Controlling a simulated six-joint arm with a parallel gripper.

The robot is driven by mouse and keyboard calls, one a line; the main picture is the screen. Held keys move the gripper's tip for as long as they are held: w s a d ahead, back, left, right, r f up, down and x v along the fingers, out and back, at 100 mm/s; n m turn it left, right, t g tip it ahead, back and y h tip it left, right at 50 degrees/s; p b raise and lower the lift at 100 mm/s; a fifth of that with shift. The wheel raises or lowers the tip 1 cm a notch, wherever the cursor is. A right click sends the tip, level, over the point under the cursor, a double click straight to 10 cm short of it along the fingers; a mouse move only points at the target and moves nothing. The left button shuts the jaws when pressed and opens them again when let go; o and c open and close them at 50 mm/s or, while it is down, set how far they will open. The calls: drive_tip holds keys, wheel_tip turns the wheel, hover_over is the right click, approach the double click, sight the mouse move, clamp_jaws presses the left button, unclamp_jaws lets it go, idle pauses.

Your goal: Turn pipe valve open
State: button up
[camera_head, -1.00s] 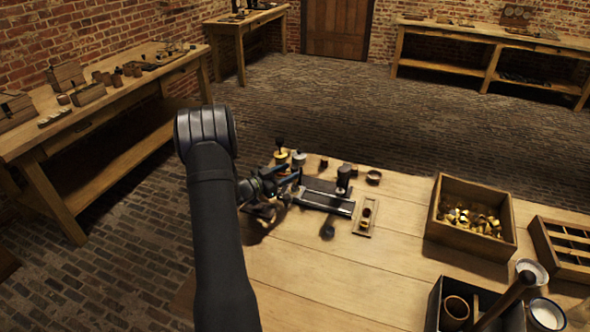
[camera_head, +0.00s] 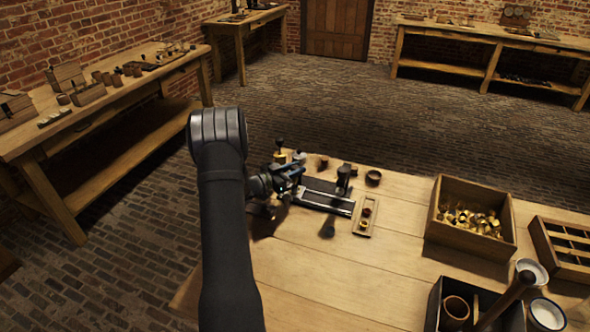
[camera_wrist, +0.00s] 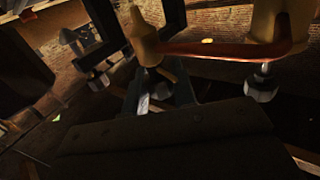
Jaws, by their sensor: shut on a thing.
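My gripper (camera_head: 292,176) is at the far left corner of the near workbench, shut on what seems to be the pipe valve. The jaws and the valve overlap in the head view, so the exact contact is hidden. In the wrist view, a brass post (camera_wrist: 144,38) and a wider brass body (camera_wrist: 283,22) stand apart, with an orange-red bar (camera_wrist: 225,50) reaching between them. A grey hexagonal nut (camera_wrist: 262,86) is below the wider body. The picture is dark, and I cannot tell how far the valve is turned.
A dark rail fixture (camera_head: 325,200) with a black upright part (camera_head: 343,179) is right of my gripper. Beside it lies a small wooden tray (camera_head: 372,227). A wooden crate (camera_head: 432,226) of brass pieces stands farther right. The front middle of the bench is clear.

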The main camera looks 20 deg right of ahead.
drive_tip(key=shift+m+g, duration=1.1)
drive_tip(key=shift+g, duration=0.65)
drive_tip(key=shift+m+g, duration=1.1)
drive_tip(key=shift+g, duration=0.65)
drive_tip(key=o, duration=1)
drive_tip(key=shift+c, duration=0.2)
drive_tip(key=v, duration=1.7)
drive_tip(key=shift+a+r, duration=0.2)
drive_tip(key=shift+a, duration=0.05)
